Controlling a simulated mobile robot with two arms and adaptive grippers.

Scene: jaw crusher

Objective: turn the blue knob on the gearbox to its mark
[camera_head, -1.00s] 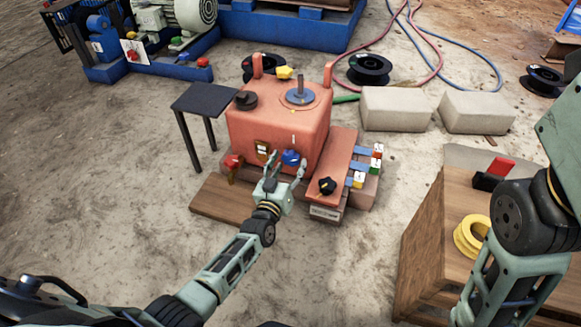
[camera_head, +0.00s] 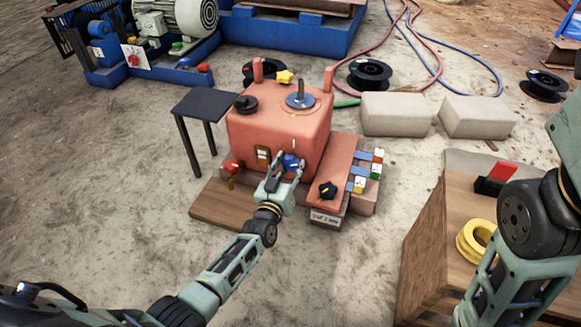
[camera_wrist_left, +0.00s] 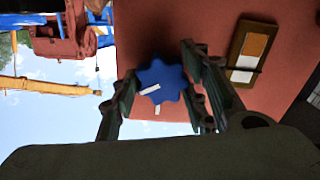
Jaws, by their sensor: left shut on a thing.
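The orange-red gearbox (camera_head: 277,126) stands on a wooden board in the middle of the head view. The blue knob (camera_head: 291,160) is on its front face. In the left wrist view the blue knob (camera_wrist_left: 163,82) is star-shaped with a white pointer line, and a short white mark (camera_wrist_left: 158,110) is on the red face beside it. My left gripper (camera_head: 285,172) is shut on the blue knob, with one finger on each side of it. My right gripper is out of view; only part of its arm shows at the right.
A black knob (camera_head: 327,189) sits on the lower step at right. A black stand (camera_head: 205,105) is at left and a wooden crate (camera_head: 436,243) at right.

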